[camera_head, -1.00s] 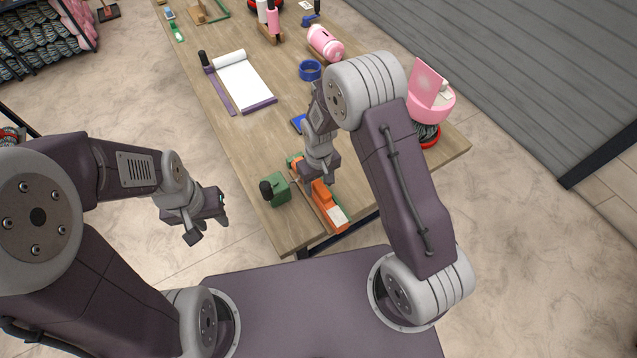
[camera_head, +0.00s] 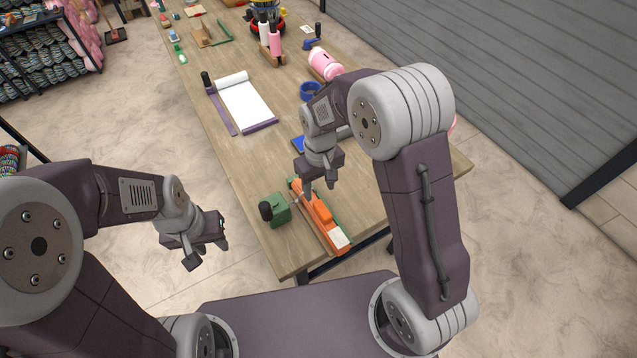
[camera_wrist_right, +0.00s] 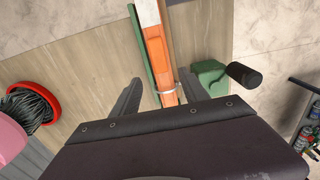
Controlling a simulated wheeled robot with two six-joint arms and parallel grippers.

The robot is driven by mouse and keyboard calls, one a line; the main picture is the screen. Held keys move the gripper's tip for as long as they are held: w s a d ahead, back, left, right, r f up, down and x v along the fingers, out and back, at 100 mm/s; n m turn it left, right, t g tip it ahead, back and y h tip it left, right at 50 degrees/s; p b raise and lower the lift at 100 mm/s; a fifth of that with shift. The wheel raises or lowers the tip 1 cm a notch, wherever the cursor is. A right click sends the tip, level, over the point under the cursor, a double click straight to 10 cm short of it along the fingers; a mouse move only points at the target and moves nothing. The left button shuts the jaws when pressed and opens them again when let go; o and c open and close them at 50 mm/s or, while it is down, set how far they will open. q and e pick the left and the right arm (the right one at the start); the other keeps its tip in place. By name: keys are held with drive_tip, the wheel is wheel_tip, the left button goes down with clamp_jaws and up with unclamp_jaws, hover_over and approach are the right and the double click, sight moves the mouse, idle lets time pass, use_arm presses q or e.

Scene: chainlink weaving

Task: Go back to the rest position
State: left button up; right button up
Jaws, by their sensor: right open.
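My right gripper (camera_head: 320,190) is above the near part of the table, over the far end of an orange tool (camera_head: 318,214) lying on a green base. In the right wrist view its two fingers (camera_wrist_right: 162,98) stand apart, with the orange tool (camera_wrist_right: 158,60) seen between and beyond them and nothing held. A green block with a black knob (camera_head: 277,208) sits just left of the orange tool. My left gripper (camera_head: 208,254) hangs off the table's left side over the floor. Its finger gap is not clear.
The wooden table (camera_head: 225,165) runs away from me. A white pad on a purple board (camera_head: 243,100), a blue ring (camera_head: 310,90) and a pink cylinder (camera_head: 325,64) lie farther back. A red-rimmed dark coil (camera_wrist_right: 35,105) shows in the wrist view. Open floor (camera_head: 130,120) lies left.

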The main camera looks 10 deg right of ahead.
drive_tip(key=shift+d+f, duration=0.15)
drive_tip(key=s+d+f+m+b, duration=0.1)
drive_tip(key=s+d+m+b, duration=0.1)
drive_tip(key=s+d, duration=0.2)
drive_tip(key=s+d+f+m+t+b, duration=0.1)
drive_tip(key=s+d+m+b, duration=0.1)
drive_tip(key=s, duration=0.6)
drive_tip(key=shift+s+d+f+b, duration=0.25)
drive_tip(key=shift+d+b, duration=0.35)
drive_tip(key=shift+d, duration=0.65)
drive_tip(key=shift+s, duration=0.15)
